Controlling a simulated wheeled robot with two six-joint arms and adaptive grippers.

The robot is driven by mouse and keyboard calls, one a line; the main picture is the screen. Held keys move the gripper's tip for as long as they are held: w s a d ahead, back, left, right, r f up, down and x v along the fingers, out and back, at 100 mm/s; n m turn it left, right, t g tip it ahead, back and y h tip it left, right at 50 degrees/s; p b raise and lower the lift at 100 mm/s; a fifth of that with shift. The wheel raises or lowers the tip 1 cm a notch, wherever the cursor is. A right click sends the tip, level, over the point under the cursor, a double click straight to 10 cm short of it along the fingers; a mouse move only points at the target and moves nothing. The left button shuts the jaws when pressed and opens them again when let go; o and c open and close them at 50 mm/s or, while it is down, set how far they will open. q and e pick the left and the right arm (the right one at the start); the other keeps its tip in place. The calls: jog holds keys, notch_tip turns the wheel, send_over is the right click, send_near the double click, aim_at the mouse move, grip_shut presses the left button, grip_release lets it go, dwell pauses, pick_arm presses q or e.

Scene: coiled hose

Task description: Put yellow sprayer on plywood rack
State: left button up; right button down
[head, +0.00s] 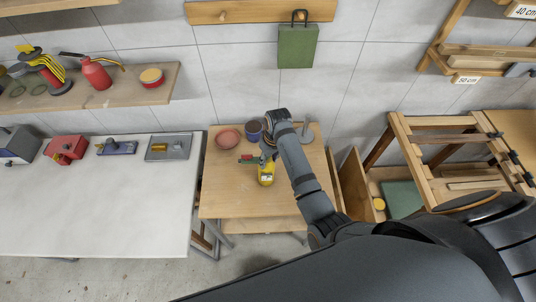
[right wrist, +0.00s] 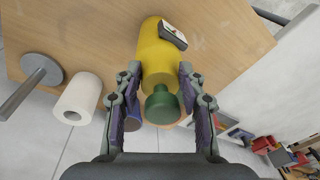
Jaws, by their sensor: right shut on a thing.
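The yellow sprayer (head: 266,174) is at the middle of the small wooden table, below my right gripper (head: 268,148) in the head view. In the right wrist view its yellow body (right wrist: 158,48) and green top (right wrist: 161,103) lie between the two fingers of my right gripper (right wrist: 158,85), which is shut on it near the neck. I cannot tell whether its base touches the table. A rack of pale wood panels (head: 354,184) stands just right of the table; I cannot tell for sure that it is the plywood rack. My left gripper is not in view.
A pink bowl (head: 229,138) and a blue pot (head: 253,130) stand at the back of the wooden table (head: 225,195). A white roll (right wrist: 78,98) and a grey stand (right wrist: 40,70) are close to the gripper. A white table (head: 90,205) is left.

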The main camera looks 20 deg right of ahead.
jog(key=shift+a, duration=0.15)
jog(key=shift+s, duration=0.25)
jog(key=c, duration=0.8)
grip_release()
jog(key=shift+s, duration=0.1)
jog(key=shift+f, duration=0.1)
jog(key=shift+r, duration=0.45)
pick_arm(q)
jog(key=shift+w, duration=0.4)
pick_arm(e)
jog(key=r, duration=0.3)
jog(key=d+r, duration=0.1)
jog(key=r, duration=0.7)
jog(key=shift+s+d+r, duration=0.15)
jog(key=shift+s+r, duration=0.1)
jog(key=shift+s, duration=0.1)
